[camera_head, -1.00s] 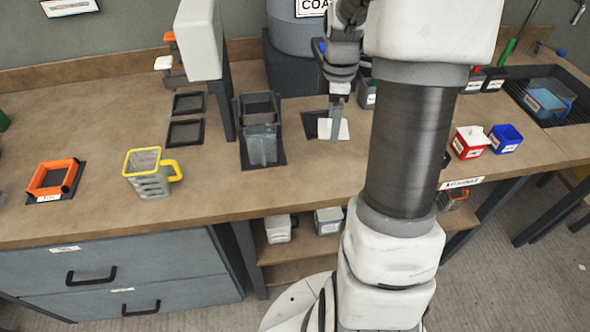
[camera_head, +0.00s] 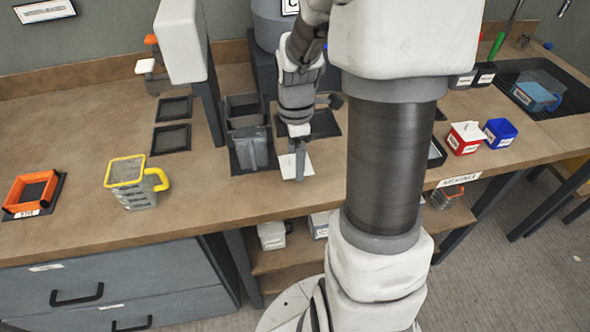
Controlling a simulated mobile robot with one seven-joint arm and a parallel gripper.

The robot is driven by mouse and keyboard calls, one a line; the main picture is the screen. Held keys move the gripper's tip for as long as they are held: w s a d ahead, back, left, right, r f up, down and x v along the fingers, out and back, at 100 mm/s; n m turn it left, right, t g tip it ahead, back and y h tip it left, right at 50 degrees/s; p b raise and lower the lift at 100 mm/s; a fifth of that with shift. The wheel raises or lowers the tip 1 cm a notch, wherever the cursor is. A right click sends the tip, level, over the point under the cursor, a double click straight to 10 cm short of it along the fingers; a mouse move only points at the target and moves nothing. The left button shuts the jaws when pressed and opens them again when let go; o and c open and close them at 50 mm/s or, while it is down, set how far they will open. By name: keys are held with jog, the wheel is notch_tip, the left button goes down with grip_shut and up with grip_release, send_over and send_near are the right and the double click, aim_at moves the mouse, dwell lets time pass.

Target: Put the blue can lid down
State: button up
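A thin white square plate (camera_head: 287,166), which I take to be the blue can's lid, is at my gripper (camera_head: 298,172). My gripper points down over the front half of the bench, and its grey finger covers part of the plate. The plate has moved along with the gripper, so it looks held. I cannot tell whether its underside touches the bench. The blue can (camera_head: 500,134) stands to the right on the bench, with no white lid on top. The red can (camera_head: 464,140) beside it has a white lid.
A dark mat (camera_head: 325,123) lies just behind my gripper. A grey container (camera_head: 250,148) stands close to its left. A yellow-rimmed jug (camera_head: 133,190) and an orange frame (camera_head: 33,192) are further left.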

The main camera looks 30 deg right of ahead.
jog(key=shift+a+f+b, duration=0.1)
jog(key=shift+f+b, duration=0.3)
jog(key=shift+f, duration=1.65)
jog(key=shift+f, duration=0.1)
jog(key=o, duration=1.1)
notch_tip(320, 180, up, 12)
jog(key=shift+r+p, duration=0.15)
jog(key=shift+p, duration=0.95)
